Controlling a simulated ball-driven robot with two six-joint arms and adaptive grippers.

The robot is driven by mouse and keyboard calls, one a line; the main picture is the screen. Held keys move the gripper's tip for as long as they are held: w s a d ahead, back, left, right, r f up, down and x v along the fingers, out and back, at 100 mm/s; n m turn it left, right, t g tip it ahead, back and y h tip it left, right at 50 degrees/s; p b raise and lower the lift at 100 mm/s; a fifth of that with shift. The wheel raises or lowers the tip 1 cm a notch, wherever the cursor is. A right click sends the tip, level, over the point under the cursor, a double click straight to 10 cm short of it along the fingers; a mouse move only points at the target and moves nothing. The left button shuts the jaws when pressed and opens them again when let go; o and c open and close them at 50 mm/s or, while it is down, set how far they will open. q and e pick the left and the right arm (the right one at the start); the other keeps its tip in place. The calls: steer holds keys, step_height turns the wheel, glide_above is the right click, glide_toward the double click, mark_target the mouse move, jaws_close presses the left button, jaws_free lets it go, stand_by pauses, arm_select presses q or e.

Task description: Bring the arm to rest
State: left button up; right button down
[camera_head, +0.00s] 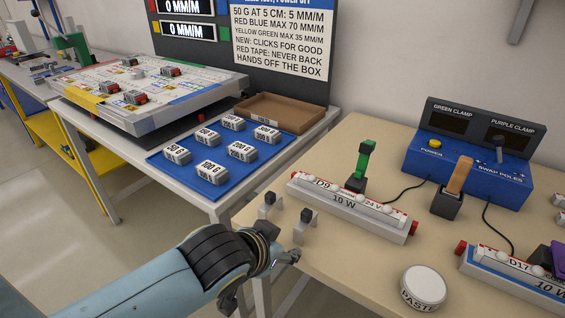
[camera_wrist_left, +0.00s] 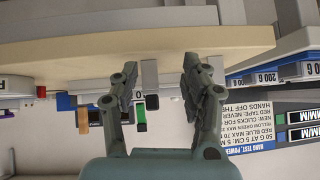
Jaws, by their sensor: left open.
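My left arm comes in from the lower left in the head view. Its left gripper (camera_head: 288,257) is at the front left edge of the beige table (camera_head: 345,270), partly hidden behind my wrist. In the left wrist view the left gripper (camera_wrist_left: 160,75) is open, with its two fingers apart and nothing held between them. That view is upside down, and the table's edge (camera_wrist_left: 60,60) shows behind the fingertips. My right gripper is in neither view.
Two small grey posts (camera_head: 304,227) with black tops stand close to the gripper. A blue mat (camera_head: 222,188) holds several weights on the left table.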

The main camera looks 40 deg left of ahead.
arm_select(q)
steer(key=s+d+r+m+g+h, duration=0.25)
steer(key=s+r+g, duration=0.25)
steer(key=s+r, duration=0.55)
steer(key=s+a+f+g+b, duration=0.1)
steer(key=f+b, duration=0.1)
steer(key=f, duration=1)
steer(key=s+a+f+b, duration=0.1)
steer(key=f+b, duration=0.1)
steer(key=f, duration=0.9)
steer(key=s+a+f+g+b, duration=0.1)
steer(key=s+f+b, duration=0.1)
steer(key=f, duration=1)
steer(key=s+a+f+b, duration=0.1)
steer(key=s+f+b, duration=0.3)
steer(key=s+f, duration=1.3)
step_height(320, 180, down, 2)
steer(key=shift+s+f+g+y, duration=0.1)
steer(key=shift+s+g+y, duration=0.2)
steer(key=shift+g+y, duration=0.1)
